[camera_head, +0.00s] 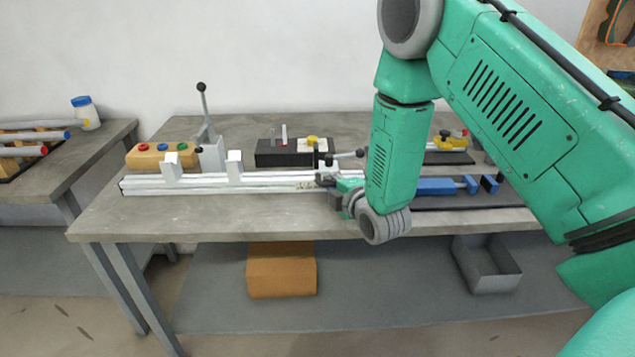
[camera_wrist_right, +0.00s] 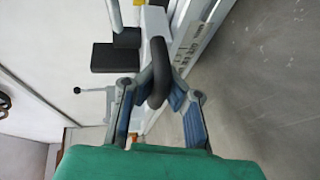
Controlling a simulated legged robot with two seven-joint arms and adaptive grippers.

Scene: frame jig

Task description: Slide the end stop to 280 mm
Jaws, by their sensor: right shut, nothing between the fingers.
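A pale aluminium rail (camera_head: 225,183) lies along the bench, and it crosses the right wrist view diagonally (camera_wrist_right: 180,40). A small light carriage with dark parts, which looks like the end stop (camera_head: 325,171), sits at the rail's right part, just beside my right gripper (camera_head: 336,186). In the wrist view my right gripper (camera_wrist_right: 158,88) is shut with nothing held, close to the rail. Dark parts (camera_wrist_right: 118,55) show ahead of it; I cannot tell if they belong to the stop. The scale marks are too small to read. My left gripper is not in view.
Two white uprights (camera_head: 235,166) stand at the rail. Behind are a toggle lever (camera_head: 204,110), a wooden button box (camera_head: 160,155) and a black block (camera_head: 270,152). A blue clamp (camera_head: 436,186) lies to the right. The bench front (camera_head: 200,220) is clear.

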